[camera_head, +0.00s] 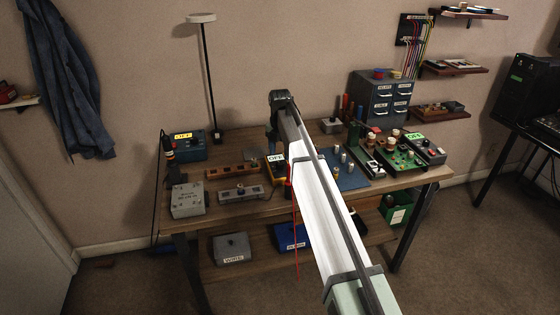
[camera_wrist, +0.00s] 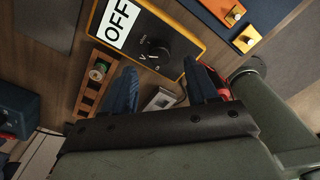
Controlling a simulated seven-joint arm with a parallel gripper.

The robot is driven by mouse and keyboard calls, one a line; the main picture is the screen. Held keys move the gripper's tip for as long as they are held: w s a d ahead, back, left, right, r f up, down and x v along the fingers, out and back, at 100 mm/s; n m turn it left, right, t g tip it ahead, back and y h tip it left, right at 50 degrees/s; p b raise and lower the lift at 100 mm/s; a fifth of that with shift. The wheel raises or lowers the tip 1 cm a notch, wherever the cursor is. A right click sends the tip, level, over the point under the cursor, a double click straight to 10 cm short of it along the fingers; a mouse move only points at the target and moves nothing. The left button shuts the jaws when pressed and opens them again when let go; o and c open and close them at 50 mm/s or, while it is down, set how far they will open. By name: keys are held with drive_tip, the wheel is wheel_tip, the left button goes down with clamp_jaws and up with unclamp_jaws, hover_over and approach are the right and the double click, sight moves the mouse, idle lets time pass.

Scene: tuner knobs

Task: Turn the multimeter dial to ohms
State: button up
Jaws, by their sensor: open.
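The multimeter (camera_wrist: 180,40) has a black face, a yellow-orange edge and a white OFF label (camera_wrist: 118,22). In the head view the multimeter (camera_head: 278,176) lies on the bench, partly hidden by my arm. My gripper (camera_wrist: 160,68) is open and empty. Its two dark blue fingers point toward the multimeter, with the dial between and just beyond their tips. No contact with the dial shows. In the head view my gripper (camera_head: 271,143) is above the multimeter.
A brown wooden strip (camera_head: 234,171) and a grey box with knobs (camera_head: 241,194) lie left of the multimeter. A red lead (camera_head: 296,230) hangs off the front edge. A lamp (camera_head: 207,75) stands behind.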

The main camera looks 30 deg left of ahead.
sight(280, 162)
drive_tip(key=shift+f, duration=2.3)
drive_tip(key=c, duration=1.1)
